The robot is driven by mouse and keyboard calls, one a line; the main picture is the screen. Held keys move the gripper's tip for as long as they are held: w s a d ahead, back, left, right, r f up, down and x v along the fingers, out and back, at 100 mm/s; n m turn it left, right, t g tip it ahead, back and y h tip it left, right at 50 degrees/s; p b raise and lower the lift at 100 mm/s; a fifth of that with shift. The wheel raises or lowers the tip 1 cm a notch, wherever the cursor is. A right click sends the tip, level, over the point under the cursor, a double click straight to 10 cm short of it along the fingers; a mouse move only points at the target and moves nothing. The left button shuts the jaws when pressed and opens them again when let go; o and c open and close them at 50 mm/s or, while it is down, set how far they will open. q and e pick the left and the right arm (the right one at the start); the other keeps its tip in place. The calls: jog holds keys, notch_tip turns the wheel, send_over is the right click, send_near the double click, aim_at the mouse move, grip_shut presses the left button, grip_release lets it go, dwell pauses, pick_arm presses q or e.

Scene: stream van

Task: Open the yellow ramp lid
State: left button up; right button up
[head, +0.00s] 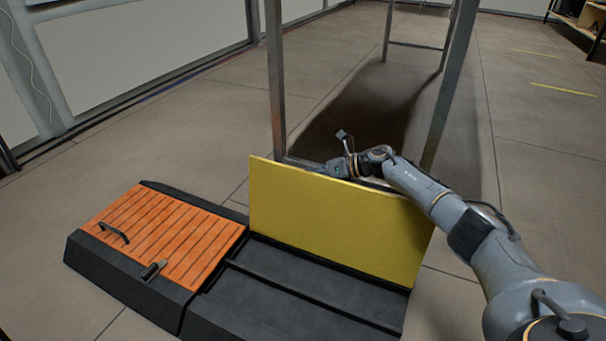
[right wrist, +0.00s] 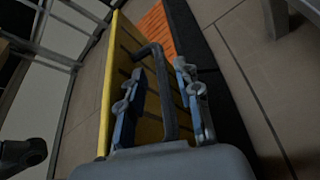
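The yellow ramp lid (head: 335,218) stands up on its edge, close to vertical, on the black ramp base (head: 300,275), and the recess in front of it is uncovered. In the right wrist view the lid (right wrist: 107,85) shows on the left. A dark bent handle (right wrist: 166,95) is on its face. My right gripper (head: 298,162) is behind the lid, partly hidden by its top edge. In the right wrist view my right gripper (right wrist: 158,85) is open, with one finger on each side of the handle and gaps visible. My left gripper is not in view.
An orange slatted lid (head: 165,230) with a dark handle (head: 113,232) lies flat to the left. A metal frame with legs (head: 275,80) stands close behind the yellow lid. Tiled floor is clear at the right (head: 550,200).

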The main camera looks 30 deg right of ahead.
jog(key=shift+r, duration=0.1)
jog(key=shift+s+d, duration=0.25)
jog(key=shift+d, duration=0.05)
jog(key=v, duration=1.1)
jog(key=shift+s, duration=0.15)
jog(key=w+d+f+b+v, duration=0.1)
jog(key=b+v, duration=0.1)
jog(key=v, duration=1.4)
jog(key=shift+d, duration=0.2)
dwell(0.5)
jog(key=shift+w+f, duration=0.1)
